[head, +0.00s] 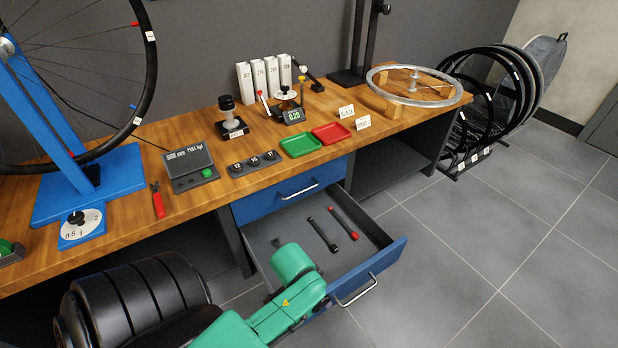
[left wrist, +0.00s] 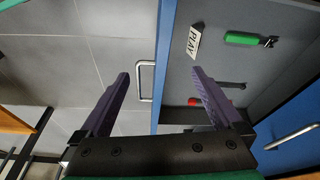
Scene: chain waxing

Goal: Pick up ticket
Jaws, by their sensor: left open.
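A small white card lettered "PLAY" (left wrist: 194,40) lies in the open drawer (head: 376,264) in the left wrist view; I cannot tell if it is the ticket. In the head view, two white cards, one on the left (head: 346,111) and one on the right (head: 363,123), stand on the bench beside the red tray. My left gripper (left wrist: 161,85) is open and empty. Its fingers appear on either side of the drawer front, with the card beyond the right finger. In the head view my green left arm covers part of the drawer and hides the fingers. My right gripper is not in view.
The drawer also holds a green-handled tool (left wrist: 243,39), a dark tool (head: 322,234) and a red-tipped tool (head: 343,223). The drawer handle (head: 356,291) juts toward the floor. A red tray (head: 331,134) and a green tray (head: 300,145) sit on the bench. Floor at right is clear.

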